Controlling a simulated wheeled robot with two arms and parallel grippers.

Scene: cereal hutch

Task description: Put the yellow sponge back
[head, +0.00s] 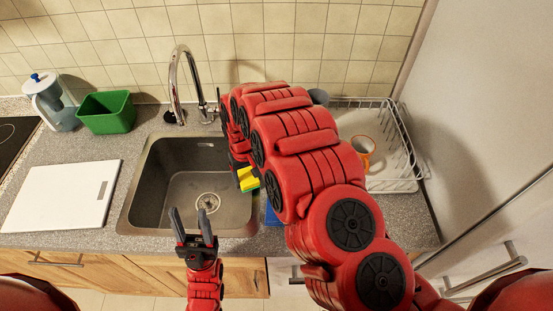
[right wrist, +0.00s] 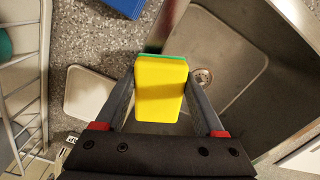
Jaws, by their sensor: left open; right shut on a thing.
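The yellow sponge (head: 248,179), with a green layer, is over the right part of the sink (head: 135,215) in the head view. My right gripper (right wrist: 160,78) is shut on the sponge (right wrist: 162,92), a finger on each side, in the right wrist view. In the head view my right arm hides most of that gripper. Below the sponge, the sink's basin and drain (right wrist: 203,77) show. My left gripper (head: 191,222) is open and empty at the sink's front edge. I cannot tell where the sponge's usual place is.
A tall tap (head: 175,75) rises behind the sink. A green tub (head: 106,113), a jug (head: 52,105) and a white board (head: 62,196) are on the left. A white dish rack (head: 405,184) with an orange-rimmed mug (head: 362,151) is on the right. A blue object (head: 271,215) is partly hidden.

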